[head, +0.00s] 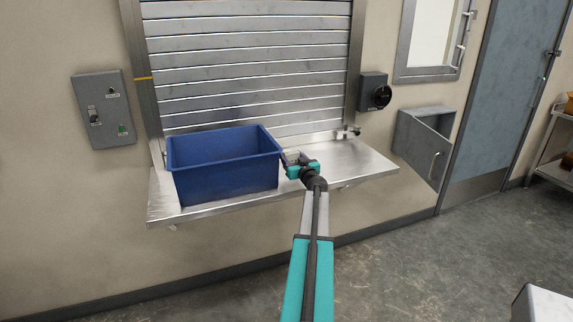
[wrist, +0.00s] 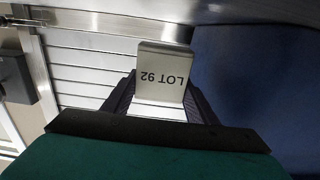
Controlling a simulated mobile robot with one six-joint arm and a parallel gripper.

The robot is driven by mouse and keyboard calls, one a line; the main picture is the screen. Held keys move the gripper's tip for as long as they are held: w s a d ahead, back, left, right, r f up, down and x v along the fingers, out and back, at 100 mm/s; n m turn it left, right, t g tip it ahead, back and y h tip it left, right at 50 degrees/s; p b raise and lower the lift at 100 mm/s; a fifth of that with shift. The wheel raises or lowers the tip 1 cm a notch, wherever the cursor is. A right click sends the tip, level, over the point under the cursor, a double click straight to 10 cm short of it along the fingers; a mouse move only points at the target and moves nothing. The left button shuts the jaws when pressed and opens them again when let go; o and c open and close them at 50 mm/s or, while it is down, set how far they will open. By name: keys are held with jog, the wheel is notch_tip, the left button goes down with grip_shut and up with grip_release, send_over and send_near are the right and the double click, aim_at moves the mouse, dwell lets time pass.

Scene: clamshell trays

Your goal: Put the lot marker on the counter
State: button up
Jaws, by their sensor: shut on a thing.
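The lot marker (wrist: 162,72) is a small pale block with "LOT 92" printed on it, upside down in the wrist view. My gripper (wrist: 160,92) is shut on it, with one dark finger on each side. In the head view my gripper (head: 292,160) is over the metal counter (head: 350,163), just right of the blue bin. The marker is mostly hidden by the gripper there. I cannot tell whether the marker touches the counter.
The blue bin (head: 225,180) stands on the counter's left part, close beside my gripper; it also fills the right of the wrist view (wrist: 255,70). A metal roller shutter (head: 245,65) is behind. The counter's right part is clear.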

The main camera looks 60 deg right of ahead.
jog(key=shift+w, duration=0.25)
jog(key=shift+w+a, duration=0.2)
jog(key=shift+w, duration=0.4)
jog(key=shift+f, duration=1.85)
jog(key=shift+f, duration=0.1)
jog(key=o, duration=0.8)
jog(key=shift+a, duration=0.1)
jog(key=shift+b+v, duration=0.55)
jog(key=shift+v, duration=5.4)
